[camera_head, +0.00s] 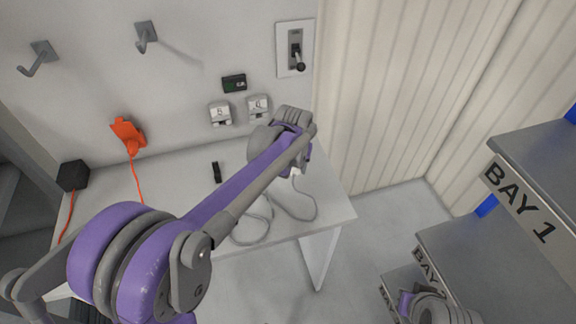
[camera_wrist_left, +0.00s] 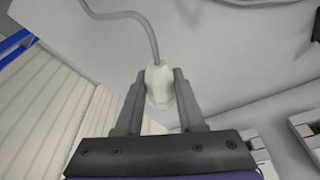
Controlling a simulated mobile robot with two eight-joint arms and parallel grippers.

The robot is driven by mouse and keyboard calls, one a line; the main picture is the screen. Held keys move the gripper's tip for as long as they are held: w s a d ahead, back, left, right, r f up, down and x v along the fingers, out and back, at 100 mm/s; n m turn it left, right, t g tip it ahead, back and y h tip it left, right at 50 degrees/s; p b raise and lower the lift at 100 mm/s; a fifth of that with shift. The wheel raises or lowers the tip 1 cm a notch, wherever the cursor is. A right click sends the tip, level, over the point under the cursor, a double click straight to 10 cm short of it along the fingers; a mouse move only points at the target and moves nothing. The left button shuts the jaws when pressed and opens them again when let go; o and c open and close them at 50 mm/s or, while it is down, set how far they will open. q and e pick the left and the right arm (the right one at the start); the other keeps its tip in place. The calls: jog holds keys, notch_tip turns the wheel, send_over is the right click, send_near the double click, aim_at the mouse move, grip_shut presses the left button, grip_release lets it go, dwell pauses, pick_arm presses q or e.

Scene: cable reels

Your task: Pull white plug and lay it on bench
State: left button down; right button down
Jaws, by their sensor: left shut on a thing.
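My left gripper (camera_wrist_left: 158,80) is shut on the white plug (camera_wrist_left: 159,92), with one finger on each side of it. A grey cable (camera_wrist_left: 152,38) runs from the plug's far end. In the head view, my left arm reaches over the white bench (camera_head: 337,207) and its wrist hides most of the gripper. A small white part of the plug (camera_head: 297,172) shows below the wrist, over the bench's right part, apart from the wall sockets. The cable lies in loops near the bench's front edge. My right gripper is not made out; only part of my right arm shows at bottom right.
Two wall sockets, 5 (camera_head: 220,113) and 6 (camera_head: 258,107), sit behind the bench. A lever panel (camera_head: 295,48) is above right. BAY shelves (camera_head: 520,200) stand right.

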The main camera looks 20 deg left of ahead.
pick_arm(q)
jog(key=shift+d+f, duration=0.1)
jog(key=shift+f, duration=0.05)
jog(key=shift+f+b, duration=0.4)
jog(key=shift+f, duration=0.3)
jog(key=shift+s+b+x, duration=0.2)
jog(key=shift+b+x, duration=0.35)
jog(key=shift+x, duration=0.3)
pick_arm(e)
jog(key=shift+s+f, duration=0.2)
jog(key=shift+f, duration=0.35)
jog(key=shift+s+f, duration=0.15)
jog(key=shift+f, duration=0.4)
pick_arm(q)
jog(key=shift+f, duration=0.1)
grip_release()
jog(key=shift+w+r+p+v, duration=0.1)
jog(key=shift+w+p+v, duration=0.2)
jog(key=shift+p+v, duration=0.6)
jog(key=shift+w+r+p+v, duration=0.1)
jog(key=shift+w+p+v, duration=0.25)
jog(key=shift+v, duration=1.05)
jog(key=shift+w+p+v, duration=0.2)
jog(key=shift+p+v, duration=0.5)
jog(key=shift+v, duration=0.45)
pick_arm(e)
jog(key=r, duration=0.1)
jog(key=w+r, duration=0.1)
jog(key=r, duration=0.3)
jog(key=shift+w, duration=0.35)
